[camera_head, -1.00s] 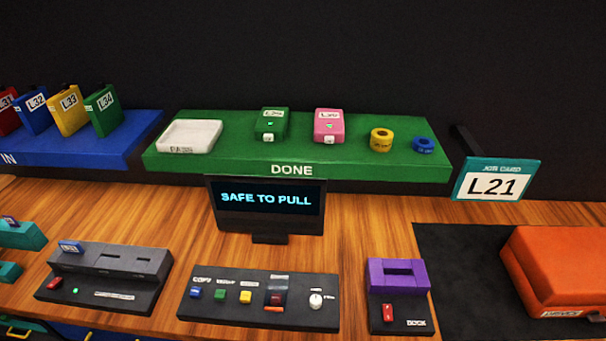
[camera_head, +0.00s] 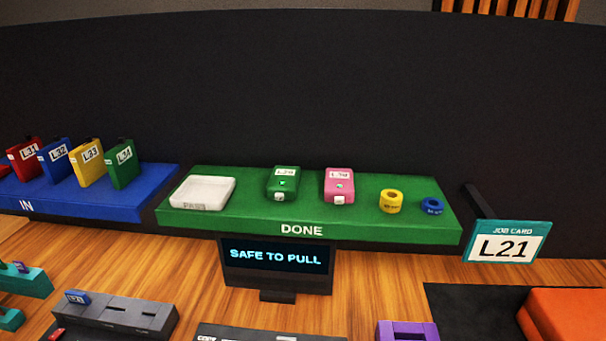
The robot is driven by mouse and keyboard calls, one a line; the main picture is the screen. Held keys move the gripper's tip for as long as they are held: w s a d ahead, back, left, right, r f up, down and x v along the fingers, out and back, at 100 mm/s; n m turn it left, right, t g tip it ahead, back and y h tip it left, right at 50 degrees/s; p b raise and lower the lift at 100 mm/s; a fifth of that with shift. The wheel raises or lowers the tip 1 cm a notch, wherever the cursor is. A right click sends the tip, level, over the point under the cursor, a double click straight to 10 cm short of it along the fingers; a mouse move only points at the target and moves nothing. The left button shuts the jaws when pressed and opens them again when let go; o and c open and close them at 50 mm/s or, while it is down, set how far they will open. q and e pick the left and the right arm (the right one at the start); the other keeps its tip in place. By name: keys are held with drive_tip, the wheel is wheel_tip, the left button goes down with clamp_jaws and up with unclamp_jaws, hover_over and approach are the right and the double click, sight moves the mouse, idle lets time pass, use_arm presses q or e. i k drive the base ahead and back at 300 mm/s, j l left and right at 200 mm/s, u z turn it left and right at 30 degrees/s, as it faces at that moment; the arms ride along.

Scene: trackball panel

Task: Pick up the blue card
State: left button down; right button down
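A small blue card (camera_head: 77,297) with a white label stands in the left end of the dark grey slotted block (camera_head: 125,316) at the lower left. Its lower part is hidden in the block. The other slots of the block look empty. Neither of my grippers is in view.
A blue IN shelf (camera_head: 150,188) holds several labelled cases at left. A green DONE shelf (camera_head: 245,222) holds a white tray, two cases and two tape rolls. A screen (camera_head: 276,264) reads SAFE TO PULL. A job card sign (camera_head: 507,243) reads L21. An orange case (camera_head: 570,315) sits right.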

sight(76, 297)
drive_tip(key=u, duration=1.55)
drive_tip(key=i+j, duration=0.15)
drive_tip(key=j, duration=0.2)
drive_tip(key=i+j, duration=0.15)
drive_tip(key=j, duration=0.2)
drive_tip(key=i+j, duration=0.15)
drive_tip(key=j, duration=0.15)
drive_tip(key=i+j+z, duration=0.1)
drive_tip(key=j, duration=0.25)
drive_tip(key=i+j, duration=0.2)
drive_tip(key=j, duration=0.15)
